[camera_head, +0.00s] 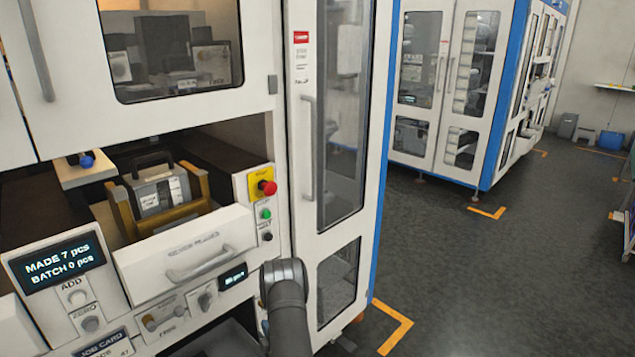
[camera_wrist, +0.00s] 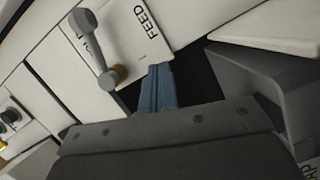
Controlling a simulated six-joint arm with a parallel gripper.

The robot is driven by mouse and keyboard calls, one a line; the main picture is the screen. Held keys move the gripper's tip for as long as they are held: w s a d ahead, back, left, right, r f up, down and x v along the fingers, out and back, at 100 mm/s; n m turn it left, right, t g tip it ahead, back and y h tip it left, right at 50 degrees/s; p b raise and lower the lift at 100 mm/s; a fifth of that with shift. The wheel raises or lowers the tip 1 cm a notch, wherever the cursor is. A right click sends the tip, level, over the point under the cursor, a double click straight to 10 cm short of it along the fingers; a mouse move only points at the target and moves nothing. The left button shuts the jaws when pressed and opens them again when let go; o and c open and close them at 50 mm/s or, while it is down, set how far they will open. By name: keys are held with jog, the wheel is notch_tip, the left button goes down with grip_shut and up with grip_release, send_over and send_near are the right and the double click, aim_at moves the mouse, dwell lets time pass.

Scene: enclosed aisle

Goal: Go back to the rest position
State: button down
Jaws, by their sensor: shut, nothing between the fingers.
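My gripper shows in the wrist view (camera_wrist: 159,74) as two blue-grey fingers pressed together, with nothing between them. They point toward a dark recess below a white panel labelled FEED (camera_wrist: 146,27). In the head view my arm rises at the bottom centre in front of the machine (camera_head: 262,220), and the gripper itself is not visible there.
A dark grey bin-like part (camera_wrist: 258,78) is right of the fingers. The open drawer (camera_head: 190,250), red emergency button (camera_head: 267,187) and cabinet door (camera_head: 325,130) are close to my arm. Open floor (camera_head: 460,290) lies to the right, with another cabinet (camera_head: 455,90) behind.

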jog(key=shift+s+a+r+m, duration=0.45)
jog(key=shift+s+a+m, duration=0.05)
jog(key=shift+s+a, duration=0.2)
jog(key=shift+w+d, duration=0.1)
jog(key=s+d+f+n+g+y, duration=0.1)
jog(key=d+n+g+y, duration=0.1)
jog(key=d+n, duration=0.7)
jog(key=s+d+n+g+y, duration=0.2)
jog(key=d+n, duration=0.4)
jog(key=n, duration=0.6)
jog(key=w+a+r, duration=0.2)
jog(key=w+a, duration=0.5)
jog(key=w, duration=0.2)
